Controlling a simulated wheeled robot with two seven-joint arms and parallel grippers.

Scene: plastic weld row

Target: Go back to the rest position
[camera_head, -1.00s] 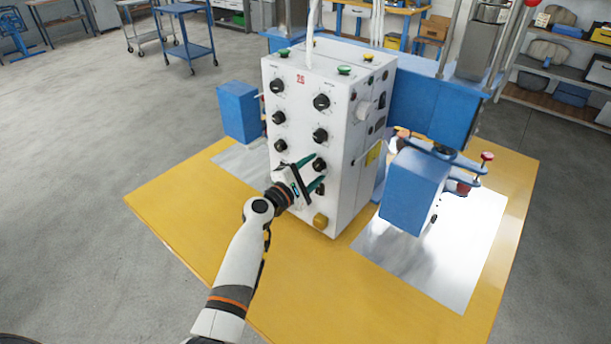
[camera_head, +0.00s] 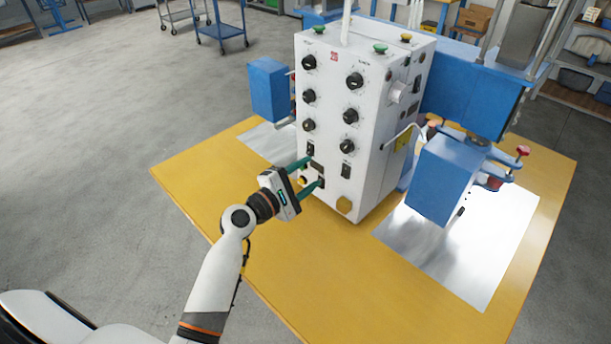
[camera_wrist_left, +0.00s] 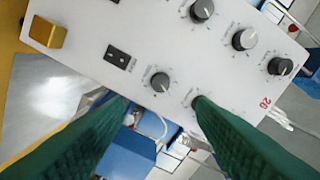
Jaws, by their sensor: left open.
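My left gripper (camera_head: 314,172) has two green fingers spread apart with nothing between them. It is in front of the lower part of the white control box (camera_head: 372,150), close to its switches and dark knobs. I cannot tell from the head view whether a fingertip touches the panel. In the left wrist view the green fingers (camera_wrist_left: 160,105) stand wide apart, with the white panel (camera_wrist_left: 150,40), its knobs and a black rocker switch (camera_wrist_left: 118,58) beyond them. My right gripper is in neither view.
The control box stands on a yellow table (camera_head: 200,180) with metal plates (camera_head: 450,250). Blue machine heads stand left (camera_head: 269,90) and right (camera_head: 440,180) of the box. A blue cart (camera_head: 222,30) is far behind. The grey floor on the left (camera_head: 90,150) is clear.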

